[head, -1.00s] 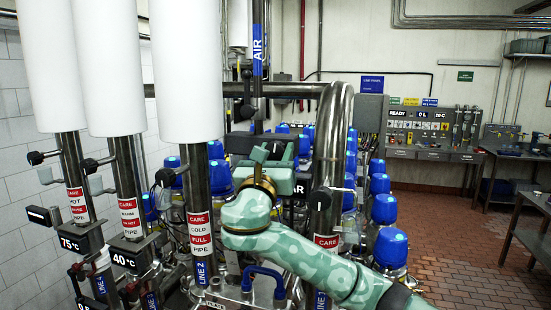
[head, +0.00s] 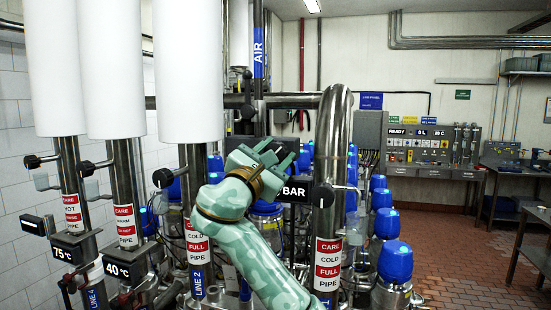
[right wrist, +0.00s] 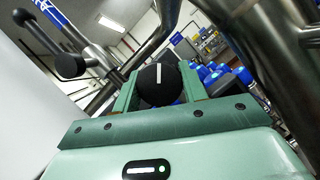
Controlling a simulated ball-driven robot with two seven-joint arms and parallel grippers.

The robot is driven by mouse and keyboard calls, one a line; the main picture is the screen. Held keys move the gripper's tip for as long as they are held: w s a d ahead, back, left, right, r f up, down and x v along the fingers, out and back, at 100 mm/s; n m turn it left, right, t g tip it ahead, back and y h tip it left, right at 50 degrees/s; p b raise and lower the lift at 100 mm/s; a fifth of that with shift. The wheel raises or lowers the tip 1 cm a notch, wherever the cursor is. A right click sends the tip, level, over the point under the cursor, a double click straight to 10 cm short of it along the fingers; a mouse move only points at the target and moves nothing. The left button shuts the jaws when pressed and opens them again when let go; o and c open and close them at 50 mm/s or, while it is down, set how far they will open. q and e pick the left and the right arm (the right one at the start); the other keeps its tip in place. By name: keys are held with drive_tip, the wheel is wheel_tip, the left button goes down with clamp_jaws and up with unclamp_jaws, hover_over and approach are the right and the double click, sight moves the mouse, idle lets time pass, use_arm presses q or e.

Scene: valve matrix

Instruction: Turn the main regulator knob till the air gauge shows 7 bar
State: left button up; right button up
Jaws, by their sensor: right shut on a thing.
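My right gripper (head: 274,157) is in front of the air pipe in the head view. The right wrist view shows its two fingers (right wrist: 160,88) shut on a round black knob (right wrist: 158,84) with a white line mark, seen upright in that picture. In the head view the gripper hides this knob. The air gauge is a black display (head: 297,191) behind and below the gripper; only "BAR" is readable and its number is hidden. My left gripper is not in view.
Insulated steel pipes with labels (head: 197,240) stand on the left. A bent steel pipe (head: 334,130) rises close to the right of my gripper. A black ball-ended lever (right wrist: 68,65) shows left of the knob. Blue-capped valves (head: 395,260) stand on the right, with open floor beyond.

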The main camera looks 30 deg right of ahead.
idle(0.4)
drive_tip(key=o, duration=1)
drive_tip(key=shift+c, duration=0.2)
drive_tip(key=shift+a, duration=0.1)
drive_tip(key=b+v, duration=0.5)
drive_tip(key=v, duration=1.1)
drive_tip(key=shift+s+f, duration=0.1)
